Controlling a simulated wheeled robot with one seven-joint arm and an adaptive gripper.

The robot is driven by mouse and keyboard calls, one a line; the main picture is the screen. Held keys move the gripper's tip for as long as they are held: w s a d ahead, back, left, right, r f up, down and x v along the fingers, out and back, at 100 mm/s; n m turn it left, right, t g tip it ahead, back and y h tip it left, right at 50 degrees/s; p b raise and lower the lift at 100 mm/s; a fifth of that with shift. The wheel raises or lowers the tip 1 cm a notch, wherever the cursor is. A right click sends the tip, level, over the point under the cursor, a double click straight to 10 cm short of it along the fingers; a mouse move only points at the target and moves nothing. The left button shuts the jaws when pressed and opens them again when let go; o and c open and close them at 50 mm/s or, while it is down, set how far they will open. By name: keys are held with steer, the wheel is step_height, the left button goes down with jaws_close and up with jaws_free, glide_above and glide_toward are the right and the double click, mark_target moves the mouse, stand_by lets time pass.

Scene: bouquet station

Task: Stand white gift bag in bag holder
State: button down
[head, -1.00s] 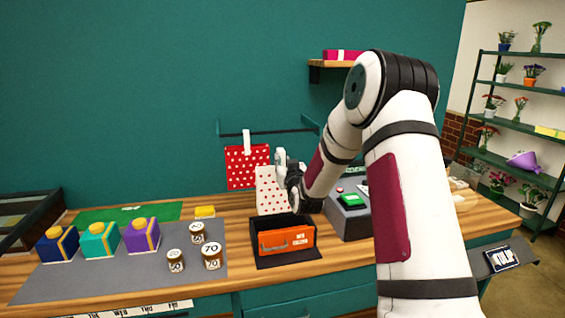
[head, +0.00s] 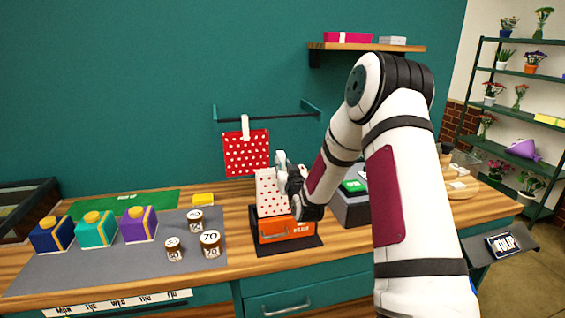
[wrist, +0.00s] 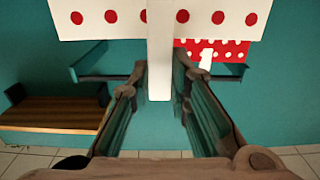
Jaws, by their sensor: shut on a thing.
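The white gift bag with red dots (head: 271,196) hangs from my gripper (head: 283,162) by its white handle. In the wrist view, the handle (wrist: 160,55) runs between the two fingers of my gripper (wrist: 160,82), and the dotted bag (wrist: 95,18) fills the top. The orange bag holder (head: 272,232) sits on a black mat on the counter. The bag's lower end meets the holder's top opening, behind its front wall; whether it rests on the bottom is hidden. My gripper and wrist cover the holder's right rear.
A red dotted bag (head: 246,153) hangs on a wall rail behind. Several brown jars (head: 210,243) and coloured boxes (head: 97,231) stand on a grey mat at left. A grey machine with a green panel (head: 350,207) stands close right. A shelf (head: 370,47) is above.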

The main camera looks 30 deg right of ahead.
steer(key=shift+f+b, duration=0.6)
steer(key=shift+f, duration=2.05)
steer(key=c, duration=1.4)
jaws_free()
steer(key=v, duration=1.2)
